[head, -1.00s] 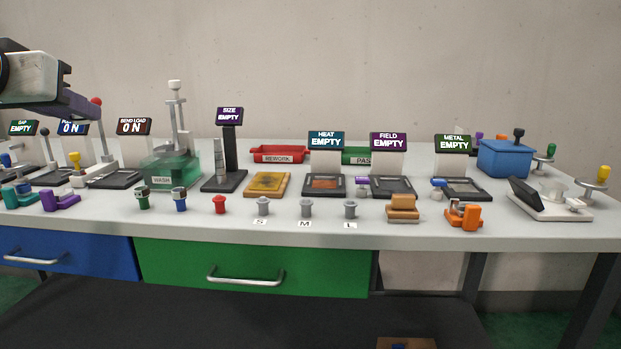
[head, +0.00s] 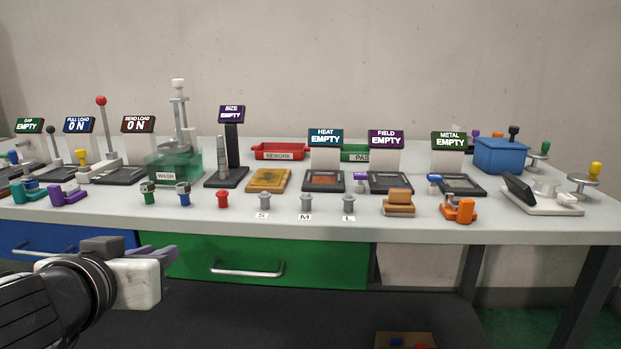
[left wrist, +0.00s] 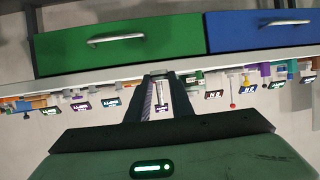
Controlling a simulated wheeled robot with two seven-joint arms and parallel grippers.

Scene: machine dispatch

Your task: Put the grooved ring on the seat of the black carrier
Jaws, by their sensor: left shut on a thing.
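My left gripper (head: 160,258) is in front of the bench, at drawer height, pointing right in the head view. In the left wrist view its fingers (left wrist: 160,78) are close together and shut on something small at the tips. What they hold is too small and hidden to make out, so I cannot tell if it is the grooved ring. I see no other clear grooved ring on the bench. I cannot single out the black carrier for sure among the dark fixtures. My right gripper is out of view.
The bench top (head: 320,226) holds a row of fixtures with signs, a green wash tank (head: 175,165), grey posts marked S, M and L, and a blue bin (head: 501,156). Below are a green drawer (head: 300,262) and a blue drawer (head: 60,238), both shut. A box (head: 404,341) lies low in front.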

